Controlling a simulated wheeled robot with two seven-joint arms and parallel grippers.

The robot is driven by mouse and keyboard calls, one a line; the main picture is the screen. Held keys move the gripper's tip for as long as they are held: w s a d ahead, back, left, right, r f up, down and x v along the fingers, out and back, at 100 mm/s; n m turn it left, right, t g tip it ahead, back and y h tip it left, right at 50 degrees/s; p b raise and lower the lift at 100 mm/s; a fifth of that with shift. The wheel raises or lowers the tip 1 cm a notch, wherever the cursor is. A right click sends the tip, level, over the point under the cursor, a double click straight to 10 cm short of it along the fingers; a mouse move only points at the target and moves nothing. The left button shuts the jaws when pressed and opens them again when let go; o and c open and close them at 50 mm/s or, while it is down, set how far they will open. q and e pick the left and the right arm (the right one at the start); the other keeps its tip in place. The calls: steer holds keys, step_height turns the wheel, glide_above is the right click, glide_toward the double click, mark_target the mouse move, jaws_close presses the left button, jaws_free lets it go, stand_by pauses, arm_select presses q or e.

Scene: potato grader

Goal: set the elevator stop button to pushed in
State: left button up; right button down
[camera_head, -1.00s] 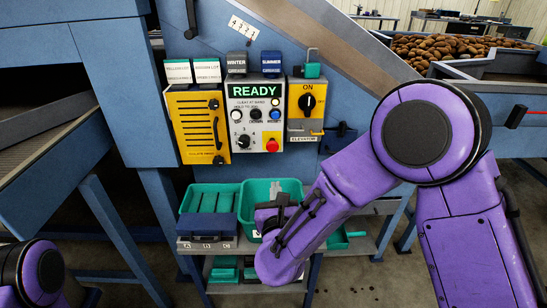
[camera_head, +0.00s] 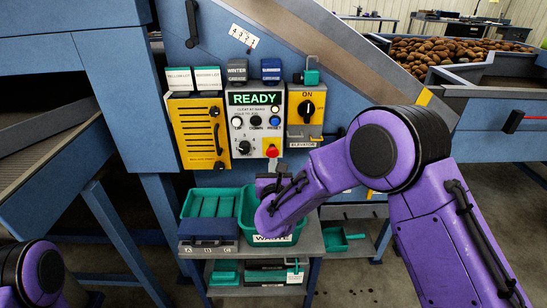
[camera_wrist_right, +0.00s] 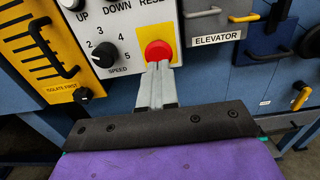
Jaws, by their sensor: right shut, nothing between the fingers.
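The elevator stop button is a red knob (camera_head: 272,151) on a yellow square at the lower right of the grey control panel (camera_head: 243,145). In the right wrist view the red button (camera_wrist_right: 158,51) sits just beyond the fingertips of my right gripper (camera_wrist_right: 158,68). The fingers are shut with nothing between them, and their tips overlap the button's lower edge; I cannot tell whether they touch it. In the head view my right gripper (camera_head: 280,168) is just below the button. My left arm shows at the lower left, but its gripper is out of view.
A yellow isolator box (camera_head: 199,132) stands left of the panel, and an ON switch box (camera_head: 306,104) with an ELEVATOR label is to the right. Below are a green waste bin (camera_head: 247,214) and a shelf cart (camera_head: 312,240). A speed dial (camera_wrist_right: 104,55) is close left of the button.

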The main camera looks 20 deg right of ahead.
mark_target(273, 154)
steer(key=shift+x, duration=1.55)
arm_select(q)
steer(key=shift+r, duration=0.4)
